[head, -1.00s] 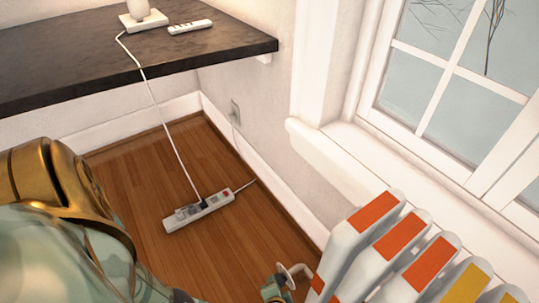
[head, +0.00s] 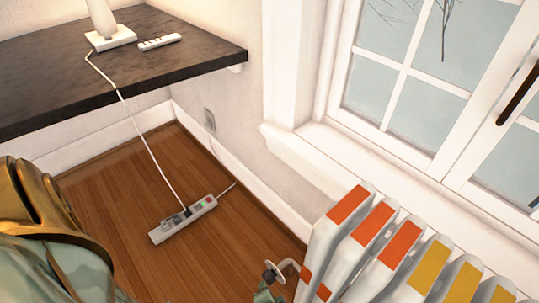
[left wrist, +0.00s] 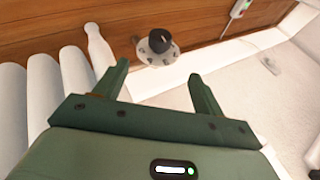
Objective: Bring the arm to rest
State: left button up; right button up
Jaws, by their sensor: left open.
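My left gripper (left wrist: 158,80) is open and empty in the left wrist view, its two green fingers apart. A radiator valve with a black knob and pale dial (left wrist: 157,45) is just beyond the fingertips, and nothing is between the fingers. In the head view my left arm, gold and pale green, fills the lower left. A small green part at the bottom edge, beside the valve (head: 271,274), looks like my left gripper, mostly cut off. My right gripper is in neither view.
A white radiator (head: 330,236) with coloured patches stands below the window sill (head: 330,160). A power strip (head: 183,219) lies on the wooden floor (head: 120,190), its cord rising to a dark shelf (head: 60,85). A lamp base (head: 110,38) and remote (head: 159,42) are on the shelf.

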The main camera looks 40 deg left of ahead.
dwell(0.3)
